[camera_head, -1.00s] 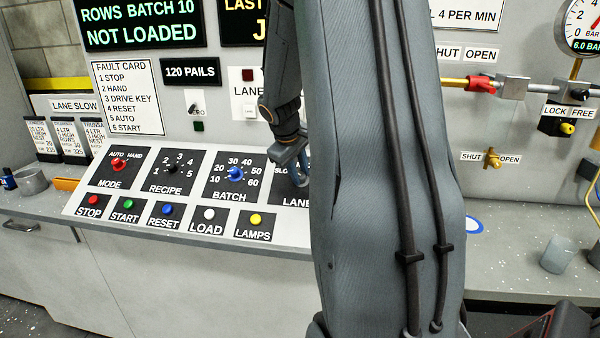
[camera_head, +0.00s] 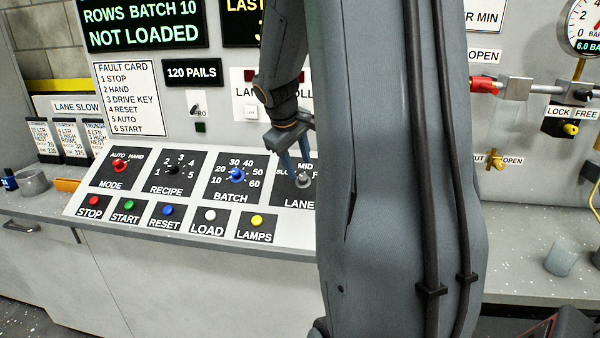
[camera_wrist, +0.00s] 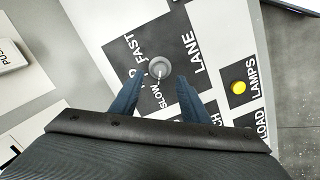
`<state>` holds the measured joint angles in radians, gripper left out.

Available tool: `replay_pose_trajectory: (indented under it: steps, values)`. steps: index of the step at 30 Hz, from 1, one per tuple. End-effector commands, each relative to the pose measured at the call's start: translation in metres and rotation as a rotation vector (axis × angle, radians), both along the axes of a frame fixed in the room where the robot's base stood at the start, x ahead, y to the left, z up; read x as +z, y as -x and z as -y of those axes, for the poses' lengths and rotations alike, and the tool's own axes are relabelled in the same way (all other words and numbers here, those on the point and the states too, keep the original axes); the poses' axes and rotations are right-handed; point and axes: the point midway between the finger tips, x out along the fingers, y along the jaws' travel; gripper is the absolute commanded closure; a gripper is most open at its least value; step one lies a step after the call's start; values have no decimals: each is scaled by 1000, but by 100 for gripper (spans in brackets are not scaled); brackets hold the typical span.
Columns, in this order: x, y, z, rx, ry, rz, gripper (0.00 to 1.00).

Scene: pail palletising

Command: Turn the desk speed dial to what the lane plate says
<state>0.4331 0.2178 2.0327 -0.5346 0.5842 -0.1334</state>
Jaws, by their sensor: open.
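The speed dial (camera_head: 304,181) is a grey knob on the dark LANE panel of the desk, with SLOW, MID and FAST around it. It also shows in the wrist view (camera_wrist: 159,67), where a pale mark on it seems to face the SLOW side. The lane plate (camera_head: 76,105) at the left reads LANE SLOW. My gripper (camera_head: 296,167) is open just above the dial. In the wrist view its two blue fingers (camera_wrist: 159,82) stand apart on either side of the dial's near side, with nothing between them. Contact cannot be told.
The BATCH dial (camera_head: 236,175) sits left of the LANE panel. The yellow LAMPS button (camera_head: 257,220) and the white LOAD button (camera_head: 210,215) are below. A wall switch (camera_head: 197,111) is behind. My arm hides the desk's right part.

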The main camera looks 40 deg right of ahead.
Motion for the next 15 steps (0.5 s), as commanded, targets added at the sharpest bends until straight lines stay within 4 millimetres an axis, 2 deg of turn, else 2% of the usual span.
replay_pose_trajectory:
  steps: [6,15]
  values:
    - [22,4,-10,1,1,2,58]
    - [26,5,-12,0,-1,0,58]
